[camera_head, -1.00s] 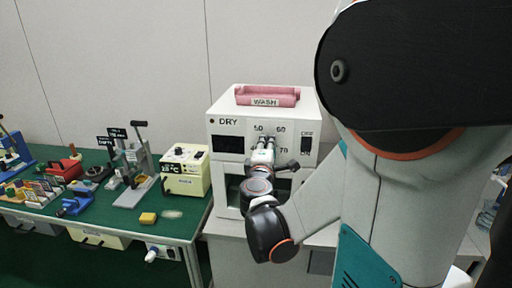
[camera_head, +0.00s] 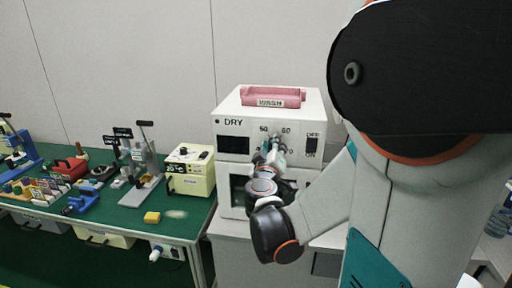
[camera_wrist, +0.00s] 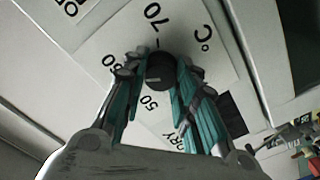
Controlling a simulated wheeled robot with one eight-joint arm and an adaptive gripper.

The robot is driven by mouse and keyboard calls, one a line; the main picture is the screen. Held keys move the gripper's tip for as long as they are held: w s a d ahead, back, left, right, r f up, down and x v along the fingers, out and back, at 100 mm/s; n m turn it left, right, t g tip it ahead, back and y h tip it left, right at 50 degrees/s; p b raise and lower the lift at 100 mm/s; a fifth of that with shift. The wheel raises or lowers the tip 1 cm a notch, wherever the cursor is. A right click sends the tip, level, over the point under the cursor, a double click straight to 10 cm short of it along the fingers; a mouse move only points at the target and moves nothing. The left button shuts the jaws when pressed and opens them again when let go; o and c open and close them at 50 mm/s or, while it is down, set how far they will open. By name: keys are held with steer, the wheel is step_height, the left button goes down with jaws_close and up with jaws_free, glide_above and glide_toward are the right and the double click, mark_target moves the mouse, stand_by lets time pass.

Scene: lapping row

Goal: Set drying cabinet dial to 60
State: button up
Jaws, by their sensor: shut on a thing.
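The white drying cabinet (camera_head: 228,122), marked DRY, stands right of the green bench. Its dial shows in the wrist view as a dark round knob (camera_wrist: 160,73) on a white plate, with 50, 60, 70 and °C printed around it. My gripper (camera_wrist: 158,78) has its teal fingers on both sides of the knob and is shut on it. In the head view my gripper (camera_head: 271,146) is at the cabinet front and hides the dial and the lower numbers. A faint light mark shows on the knob, but I cannot tell which number it points to.
A dark OFF/ON switch (camera_head: 311,146) is on the cabinet front, right of the dial. A cream box (camera_head: 188,172) and several tools stand on the green bench (camera_head: 120,215) to the left.

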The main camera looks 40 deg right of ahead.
steer(key=shift+s+m, duration=0.1)
steer(key=shift+m, duration=0.8)
steer(key=o, duration=1)
steer(key=shift+o, duration=0.2)
